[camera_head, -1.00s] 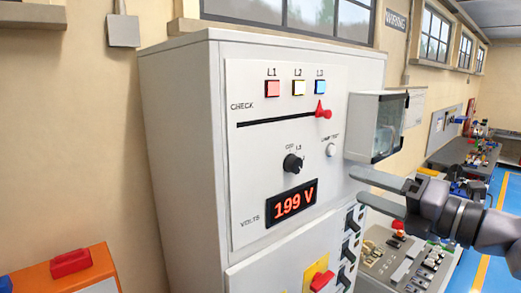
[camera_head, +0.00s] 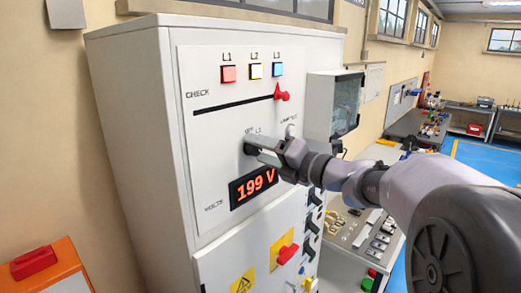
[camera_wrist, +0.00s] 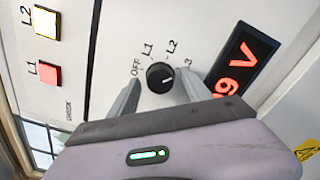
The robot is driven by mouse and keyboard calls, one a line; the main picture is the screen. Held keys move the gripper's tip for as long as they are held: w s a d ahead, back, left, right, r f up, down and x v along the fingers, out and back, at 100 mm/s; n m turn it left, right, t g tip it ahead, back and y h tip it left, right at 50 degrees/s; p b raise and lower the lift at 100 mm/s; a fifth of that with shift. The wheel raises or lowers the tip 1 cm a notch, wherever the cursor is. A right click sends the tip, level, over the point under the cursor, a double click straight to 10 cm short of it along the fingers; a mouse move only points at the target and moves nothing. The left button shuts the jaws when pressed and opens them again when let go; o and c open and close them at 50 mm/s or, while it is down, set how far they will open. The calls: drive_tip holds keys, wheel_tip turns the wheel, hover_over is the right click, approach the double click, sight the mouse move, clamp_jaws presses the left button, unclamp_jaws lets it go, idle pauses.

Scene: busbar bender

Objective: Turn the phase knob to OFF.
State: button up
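The black phase knob (camera_wrist: 160,77) is on the cabinet's front panel, with OFF, L1, L2 and L3 marked around it. In the wrist view its white mark points up and right, toward the L2–L3 side, away from OFF. My gripper (camera_wrist: 161,92) is open, with one finger on each side of the knob; I cannot tell whether they touch it.
Red L1 (camera_head: 228,73), yellow L2 (camera_head: 256,71) and blue L3 (camera_head: 277,69) lamps sit above. A red pointer (camera_head: 281,92) stands on the black check slot. A glass-fronted box (camera_head: 335,105) juts out at the panel's right. Switches and a red handle (camera_head: 287,254) are below.

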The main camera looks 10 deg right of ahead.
clamp_jaws()
